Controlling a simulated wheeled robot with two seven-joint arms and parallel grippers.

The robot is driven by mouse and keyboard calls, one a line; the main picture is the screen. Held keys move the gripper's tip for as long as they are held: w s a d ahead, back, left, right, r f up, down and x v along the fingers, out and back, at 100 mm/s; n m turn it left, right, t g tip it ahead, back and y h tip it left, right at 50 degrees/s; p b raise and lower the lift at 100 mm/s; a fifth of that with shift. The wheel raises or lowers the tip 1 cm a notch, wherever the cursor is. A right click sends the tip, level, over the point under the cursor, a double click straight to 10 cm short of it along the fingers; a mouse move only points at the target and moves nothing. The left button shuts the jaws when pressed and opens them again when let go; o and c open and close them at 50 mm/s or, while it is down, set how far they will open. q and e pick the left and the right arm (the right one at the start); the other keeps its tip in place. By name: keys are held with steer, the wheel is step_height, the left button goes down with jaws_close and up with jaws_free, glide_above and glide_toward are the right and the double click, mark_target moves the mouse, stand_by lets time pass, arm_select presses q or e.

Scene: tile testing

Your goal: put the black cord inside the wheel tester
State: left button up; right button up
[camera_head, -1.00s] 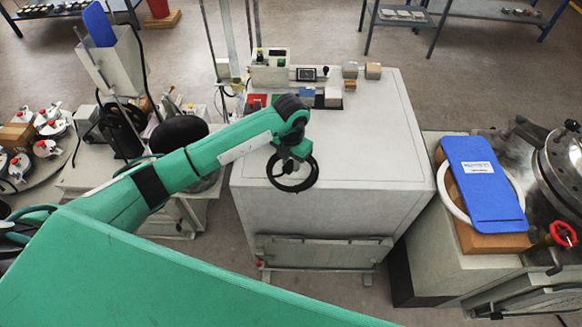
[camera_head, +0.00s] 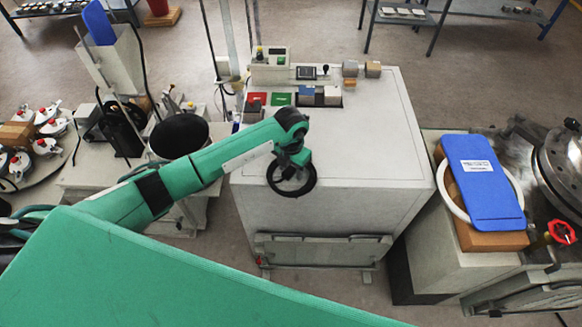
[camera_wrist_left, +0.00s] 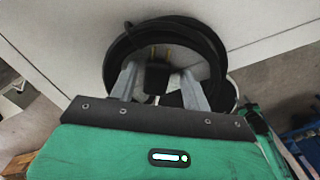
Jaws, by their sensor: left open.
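The black cord is a round coil (camera_head: 291,189) at the top front edge of the white cabinet, under my left gripper (camera_head: 293,163). The left wrist view shows the coil (camera_wrist_left: 205,45) large, just beyond my left gripper (camera_wrist_left: 158,72). Its two fingers are open and overlap the coil's opening; I cannot tell whether they touch the cord. Part of the coil is hidden behind the fingers. I cannot tell for sure which machine is the wheel tester; the white cabinet (camera_head: 375,140) carries a control unit (camera_head: 268,68). My right gripper is out of view.
Red, green and other blocks (camera_head: 281,99) stand at the cabinet's back. A black bowl (camera_head: 179,136) stands on the left bench. The cabinet top's right half is bare.

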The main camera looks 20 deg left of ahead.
mark_target(291, 170)
arm_select(q)
steer(key=shift+r, duration=0.2)
steer(key=shift+w+r, duration=0.1)
steer(key=shift+r, duration=0.3)
step_height(291, 170, up, 7)
steer(key=shift+r+b, duration=0.1)
steer(key=shift+b, duration=0.8)
steer(key=shift+r, duration=1.95)
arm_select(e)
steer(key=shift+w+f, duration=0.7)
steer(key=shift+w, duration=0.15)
